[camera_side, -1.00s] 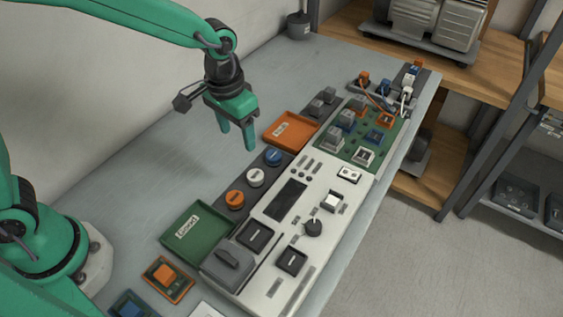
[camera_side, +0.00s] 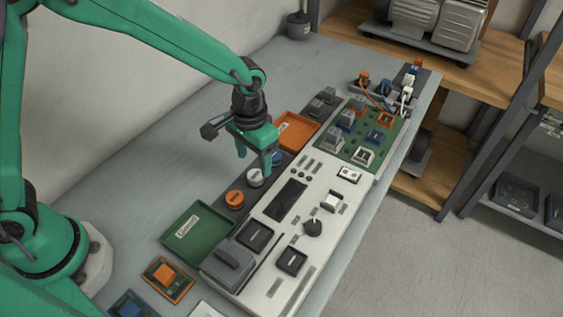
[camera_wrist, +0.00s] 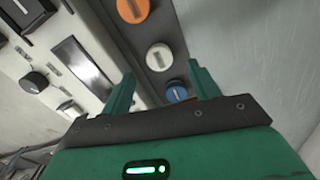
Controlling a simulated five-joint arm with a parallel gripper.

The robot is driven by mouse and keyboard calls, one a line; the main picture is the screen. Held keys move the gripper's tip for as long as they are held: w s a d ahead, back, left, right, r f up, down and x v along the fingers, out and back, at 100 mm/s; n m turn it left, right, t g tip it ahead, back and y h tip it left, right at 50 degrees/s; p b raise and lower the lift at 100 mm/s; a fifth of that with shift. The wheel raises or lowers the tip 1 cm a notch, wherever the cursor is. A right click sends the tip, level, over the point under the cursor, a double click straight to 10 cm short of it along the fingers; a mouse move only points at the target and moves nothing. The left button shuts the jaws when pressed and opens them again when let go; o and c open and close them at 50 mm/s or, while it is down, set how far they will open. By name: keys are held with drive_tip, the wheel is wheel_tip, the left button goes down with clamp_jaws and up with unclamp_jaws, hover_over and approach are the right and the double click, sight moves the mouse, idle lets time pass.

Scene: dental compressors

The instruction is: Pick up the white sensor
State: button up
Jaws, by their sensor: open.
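The white sensor (camera_side: 255,180) is a round white cap in a dark strip, between an orange one (camera_side: 235,199) and a blue one (camera_side: 278,157). It also shows in the wrist view (camera_wrist: 160,57), just beyond the span between my fingertips. My gripper (camera_side: 253,164) is open and empty, pointing down above the strip near the white and blue sensors. Its fingers hide part of the blue sensor in the side view. In the wrist view my fingers (camera_wrist: 161,74) are spread apart, with the blue sensor (camera_wrist: 177,94) between them.
A white control panel (camera_side: 262,210) with a dark display lies right of the strip. A green tray (camera_side: 190,245) is at the near end and an orange tray (camera_side: 298,124) at the far end. Bare table lies left of the strip.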

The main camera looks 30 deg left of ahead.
sight(255, 175)
drive_tip(key=shift+s+f, duration=0.1)
drive_tip(key=shift+f, duration=2.5)
drive_tip(key=c, duration=1.1)
